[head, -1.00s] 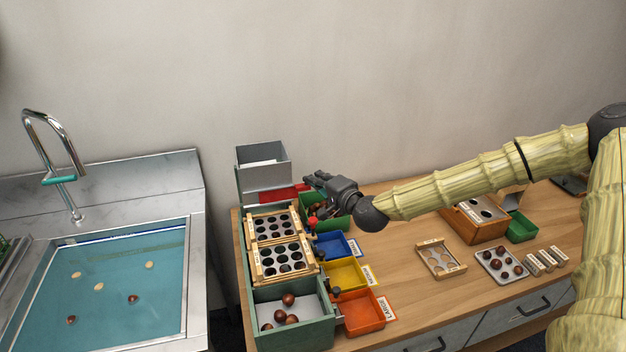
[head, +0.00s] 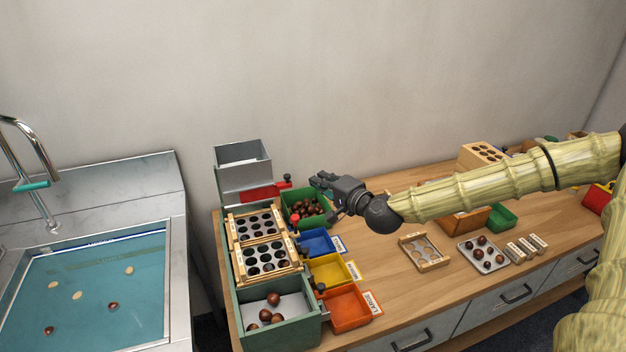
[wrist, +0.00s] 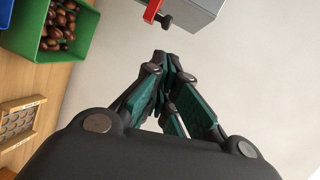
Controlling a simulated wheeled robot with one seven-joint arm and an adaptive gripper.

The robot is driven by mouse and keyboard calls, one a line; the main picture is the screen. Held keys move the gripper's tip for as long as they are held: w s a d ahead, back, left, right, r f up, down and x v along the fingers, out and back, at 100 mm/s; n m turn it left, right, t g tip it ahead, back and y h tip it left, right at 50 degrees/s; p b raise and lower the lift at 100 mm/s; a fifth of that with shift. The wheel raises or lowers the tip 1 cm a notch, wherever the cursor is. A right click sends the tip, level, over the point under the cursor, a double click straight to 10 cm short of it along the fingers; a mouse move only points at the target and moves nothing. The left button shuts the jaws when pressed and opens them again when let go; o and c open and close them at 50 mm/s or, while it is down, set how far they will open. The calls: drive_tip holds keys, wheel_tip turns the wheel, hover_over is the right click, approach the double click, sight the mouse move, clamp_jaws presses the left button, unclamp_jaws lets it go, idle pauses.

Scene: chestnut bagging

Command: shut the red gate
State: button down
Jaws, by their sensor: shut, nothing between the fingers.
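The red gate (head: 262,193) is a flat red slide at the foot of the grey metal hopper (head: 243,172). Part of it sticks out past the hopper's right side, with a black knob (head: 287,178) at its outer end. In the wrist view the red gate (wrist: 152,11) and its knob show at the top edge, beside the hopper (wrist: 194,10). My gripper (head: 316,181) is shut and empty, to the right of the knob and apart from it, above the green bin. In the wrist view the fingertips (wrist: 162,58) meet below the knob.
A green bin (head: 292,204) of chestnuts stands below my gripper. Blue (head: 318,243), yellow (head: 331,271) and orange (head: 347,309) bins line the sorter's right side. Hole plates (head: 264,258) lie in front of the hopper. A water-filled sink (head: 95,285) is at left.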

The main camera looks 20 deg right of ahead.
drive_tip(key=v, duration=0.6)
drive_tip(key=w+d+f+n+y+b, duration=0.1)
drive_tip(key=w+d+n+y+b, duration=0.2)
drive_tip(key=b, duration=0.7)
drive_tip(key=w+a+f+m+h+p, duration=0.1)
drive_tip(key=w+a, duration=0.6)
drive_tip(key=w, duration=0.3)
drive_tip(key=shift+f, duration=0.2)
drive_tip(key=shift+a, duration=0.1)
